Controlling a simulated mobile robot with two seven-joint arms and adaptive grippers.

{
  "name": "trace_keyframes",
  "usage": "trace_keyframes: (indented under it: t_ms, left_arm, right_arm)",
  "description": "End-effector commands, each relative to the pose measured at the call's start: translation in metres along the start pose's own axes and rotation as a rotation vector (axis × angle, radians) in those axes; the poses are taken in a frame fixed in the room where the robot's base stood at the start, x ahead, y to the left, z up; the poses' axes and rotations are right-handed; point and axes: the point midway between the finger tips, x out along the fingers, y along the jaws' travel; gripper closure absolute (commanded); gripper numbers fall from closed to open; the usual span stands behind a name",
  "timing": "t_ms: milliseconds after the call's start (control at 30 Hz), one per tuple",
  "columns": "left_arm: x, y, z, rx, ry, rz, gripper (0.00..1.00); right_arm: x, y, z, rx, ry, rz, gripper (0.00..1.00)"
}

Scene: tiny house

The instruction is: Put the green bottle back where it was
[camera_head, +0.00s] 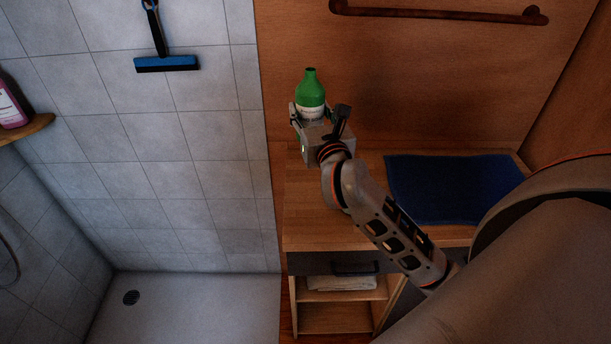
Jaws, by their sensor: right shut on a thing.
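The green bottle (311,87) with a white label is upright at the back left of the wooden counter (305,210), near the wooden wall. My right gripper (311,112) is shut around the bottle's lower body. The gripper and its wrist hide the bottle's base, so I cannot tell whether it touches the counter. My left gripper is not in view.
A dark blue towel (450,188) lies on the counter's right. A rail (440,12) is on the wall above. A tiled shower is at left, with a squeegee (167,63) and a pink bottle (11,108) on a corner shelf (28,129). Open shelves (340,318) are below.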

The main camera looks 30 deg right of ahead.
Motion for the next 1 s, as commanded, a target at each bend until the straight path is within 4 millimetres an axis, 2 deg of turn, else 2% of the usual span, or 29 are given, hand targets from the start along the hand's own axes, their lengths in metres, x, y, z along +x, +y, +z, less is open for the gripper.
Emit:
trace_keyframes:
  t_ms: [33,167,500,767,1000]
  left_arm:
    - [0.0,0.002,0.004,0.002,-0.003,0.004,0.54]
    - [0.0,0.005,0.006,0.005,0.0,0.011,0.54]
    - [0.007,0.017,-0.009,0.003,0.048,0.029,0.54]
    - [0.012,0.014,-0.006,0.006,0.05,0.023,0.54]
    - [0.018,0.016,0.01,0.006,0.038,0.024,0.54]
  right_arm:
    - [-0.001,0.0,-0.015,-0.004,0.006,-0.001,0.89]
    - [0.0,0.0,-0.045,-0.003,0.004,-0.001,0.89]
    - [0.0,0.0,-0.119,-0.002,0.001,0.0,0.89]
    - [0.001,0.0,-0.139,-0.002,-0.002,0.001,0.89]
    - [0.0,0.0,-0.173,-0.001,0.001,0.0,0.89]
